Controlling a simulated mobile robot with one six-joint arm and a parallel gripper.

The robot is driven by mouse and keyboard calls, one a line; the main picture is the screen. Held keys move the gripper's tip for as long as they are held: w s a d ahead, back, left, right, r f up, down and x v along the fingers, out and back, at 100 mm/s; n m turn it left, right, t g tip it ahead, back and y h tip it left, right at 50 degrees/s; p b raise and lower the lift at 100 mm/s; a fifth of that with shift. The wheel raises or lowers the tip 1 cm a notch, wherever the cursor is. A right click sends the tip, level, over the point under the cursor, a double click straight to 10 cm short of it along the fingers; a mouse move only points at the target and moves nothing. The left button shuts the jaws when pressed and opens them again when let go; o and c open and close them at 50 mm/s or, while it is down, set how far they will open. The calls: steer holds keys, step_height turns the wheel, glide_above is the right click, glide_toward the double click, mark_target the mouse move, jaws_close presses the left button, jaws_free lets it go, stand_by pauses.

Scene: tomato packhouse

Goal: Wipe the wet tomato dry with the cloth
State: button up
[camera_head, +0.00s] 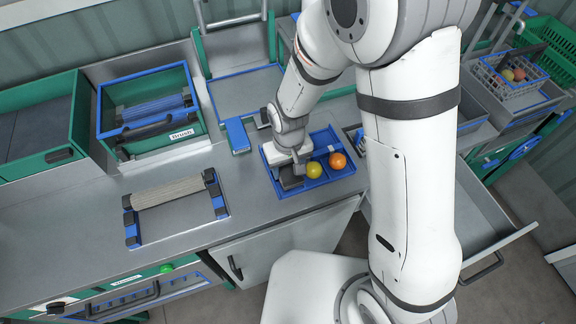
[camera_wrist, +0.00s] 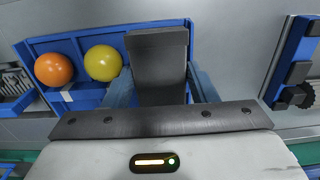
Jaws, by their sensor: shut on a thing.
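A blue tray (camera_head: 318,183) on the steel counter holds a yellow tomato (camera_head: 313,169) and an orange tomato (camera_head: 337,160), side by side at its right. Both tomatoes, yellow (camera_wrist: 103,63) and orange (camera_wrist: 53,69), also show in the wrist view; I cannot tell which is wet. My gripper (camera_head: 291,182) is low over the tray's left part, left of the yellow tomato. It is shut on a grey-blue piece that looks like the cloth (camera_wrist: 204,84), which shows on both sides of my dark finger. The rest of the cloth is hidden. The gripper appears apart from both tomatoes.
A blue box (camera_head: 237,135) lies left of the tray. A roller stand (camera_head: 170,195) and a green-blue bin (camera_head: 150,110) are further left. A wire basket (camera_head: 512,75) with produce stands at the back right. An open drawer (camera_head: 480,225) juts out at the right.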

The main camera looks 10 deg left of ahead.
steer(key=shift+f, duration=0.3)
steer(key=shift+w+a, duration=0.1)
steer(key=shift+w, duration=0.1)
steer(key=shift+w+a, duration=0.45)
steer(key=shift+w, duration=0.3)
steer(key=shift+s+d+b, duration=0.35)
steer(key=shift+s+d, duration=0.25)
steer(key=shift+s, duration=0.35)
steer(key=shift+s+d+b, duration=0.35)
steer(key=shift+s+d, duration=0.2)
steer(key=shift+s, duration=0.4)
steer(key=shift+w, duration=0.1)
steer(key=shift+w+a, duration=0.6)
steer(key=shift+w, duration=0.3)
steer(key=shift+w+a, duration=0.55)
steer(key=shift+w, duration=0.3)
steer(key=shift+s+d, duration=0.1)
steer(key=shift+s, duration=0.05)
steer(key=shift+s+d+b, duration=0.3)
steer(key=shift+s+d, duration=0.25)
steer(key=shift+s, duration=0.35)
steer(key=shift+s+d+b, duration=0.25)
steer(key=shift+s+d, duration=0.25)
steer(key=shift+s, duration=0.35)
